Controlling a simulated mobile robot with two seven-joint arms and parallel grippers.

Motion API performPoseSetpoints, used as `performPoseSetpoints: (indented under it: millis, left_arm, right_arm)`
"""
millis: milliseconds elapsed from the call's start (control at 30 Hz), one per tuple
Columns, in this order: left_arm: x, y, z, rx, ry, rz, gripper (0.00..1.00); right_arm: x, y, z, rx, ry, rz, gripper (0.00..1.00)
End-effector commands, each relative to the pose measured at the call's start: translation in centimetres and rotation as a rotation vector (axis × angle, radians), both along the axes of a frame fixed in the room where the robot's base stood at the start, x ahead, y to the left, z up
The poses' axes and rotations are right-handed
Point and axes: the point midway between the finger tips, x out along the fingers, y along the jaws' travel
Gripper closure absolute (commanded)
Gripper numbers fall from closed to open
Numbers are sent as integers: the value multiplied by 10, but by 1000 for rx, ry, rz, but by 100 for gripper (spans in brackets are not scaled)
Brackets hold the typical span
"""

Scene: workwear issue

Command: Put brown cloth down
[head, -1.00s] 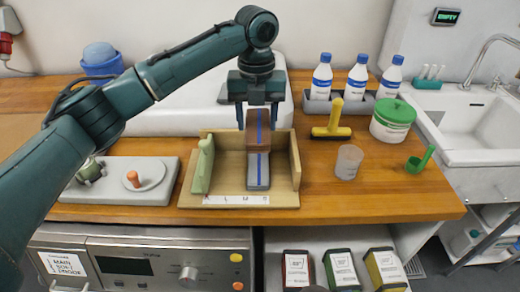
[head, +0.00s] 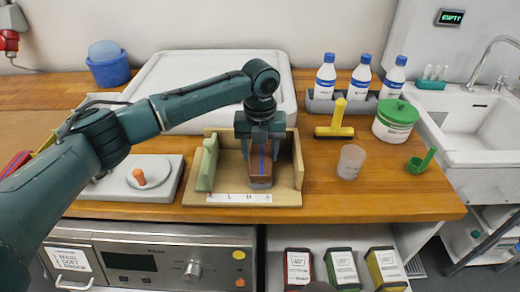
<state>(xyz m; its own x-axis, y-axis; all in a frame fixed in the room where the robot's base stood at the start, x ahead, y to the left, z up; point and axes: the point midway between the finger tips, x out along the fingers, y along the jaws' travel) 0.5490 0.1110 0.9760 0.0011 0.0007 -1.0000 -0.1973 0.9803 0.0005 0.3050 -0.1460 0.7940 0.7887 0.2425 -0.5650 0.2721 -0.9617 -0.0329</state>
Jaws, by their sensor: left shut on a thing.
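The brown cloth (head: 261,168) is a folded brown piece with a blue stripe. It is inside the wooden tray (head: 291,199), over a grey folded piece (head: 261,185) whose front edge shows beneath it. My left gripper (head: 261,150) comes down from above and is shut on the brown cloth, with a finger at each side. The gripper hides the cloth's rear part. I cannot tell whether the cloth rests fully on the grey piece.
A green block (head: 207,165) stands at the tray's left side. A lettered strip (head: 239,198) runs along its front. To the right are a yellow-handled tool (head: 335,125), a clear cup (head: 350,161) and a green-lidded tub (head: 395,120).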

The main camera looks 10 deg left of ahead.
Motion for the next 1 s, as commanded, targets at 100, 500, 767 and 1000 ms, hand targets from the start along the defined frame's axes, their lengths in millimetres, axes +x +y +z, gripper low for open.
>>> performPoseSetpoints:
  millis: [100, 500, 767, 1000]
  left_arm:
    - [0, 0, -1, 0, 1, 0, 42]
    - [0, 0, -1, 0, 0, 0, 26]
    - [1, 0, 24, -1, -4, 0, 26]
    - [1, -1, 76, -2, -5, 0, 26]
  right_arm:
    - [0, 0, 1, 1, -1, -1, 100]
    - [-1, 2, 0, 3, 2, 1, 100]
    - [-5, 3, -6, 5, 11, 5, 100]
    - [-6, 6, -7, 11, 5, 9, 100]
